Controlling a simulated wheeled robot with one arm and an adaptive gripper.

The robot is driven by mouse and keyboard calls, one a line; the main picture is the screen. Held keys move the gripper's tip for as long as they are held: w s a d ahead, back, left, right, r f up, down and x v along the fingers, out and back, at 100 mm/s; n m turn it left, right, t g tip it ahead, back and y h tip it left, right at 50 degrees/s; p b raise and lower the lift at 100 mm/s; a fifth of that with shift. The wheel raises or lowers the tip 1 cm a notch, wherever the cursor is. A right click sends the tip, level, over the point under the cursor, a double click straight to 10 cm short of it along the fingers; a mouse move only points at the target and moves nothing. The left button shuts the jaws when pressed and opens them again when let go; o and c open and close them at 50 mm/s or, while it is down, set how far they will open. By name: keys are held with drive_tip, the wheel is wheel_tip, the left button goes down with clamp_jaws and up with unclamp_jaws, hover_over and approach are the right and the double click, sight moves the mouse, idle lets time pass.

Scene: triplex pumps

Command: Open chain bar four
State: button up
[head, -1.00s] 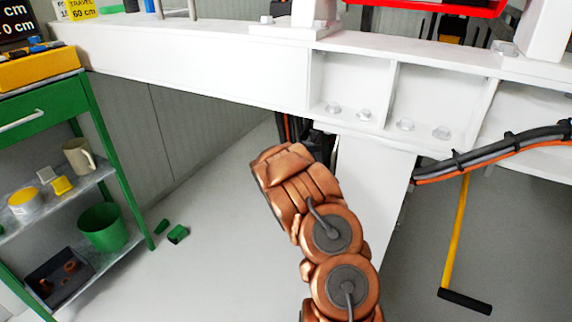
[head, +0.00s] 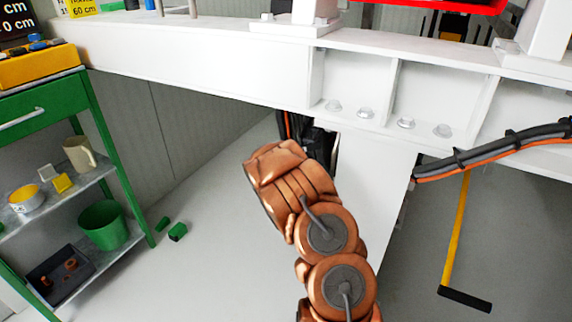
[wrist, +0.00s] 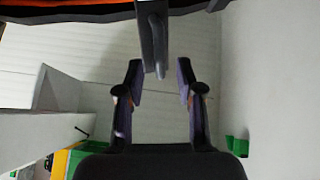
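In the wrist view my gripper (wrist: 160,82) is open, with one dark finger on each side. A dark grey upright bar (wrist: 153,38) hangs down from the top of that view. Its lower end shows between the fingertips, with a gap on both sides, and neither finger visibly touches it. I cannot tell its depth from the fingers, nor whether it is chain bar four; no label shows. In the head view my copper-coloured arm hides the gripper.
A white beam (head: 190,75) crosses above, on a white post (head: 372,190). Black and orange cables (head: 490,150) run along the right. A green shelf cart (head: 105,150) stands at the left. Small green pieces (head: 177,232) lie on the otherwise clear floor left of my arm.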

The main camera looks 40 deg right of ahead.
drive_tip(key=shift+v, duration=1.7)
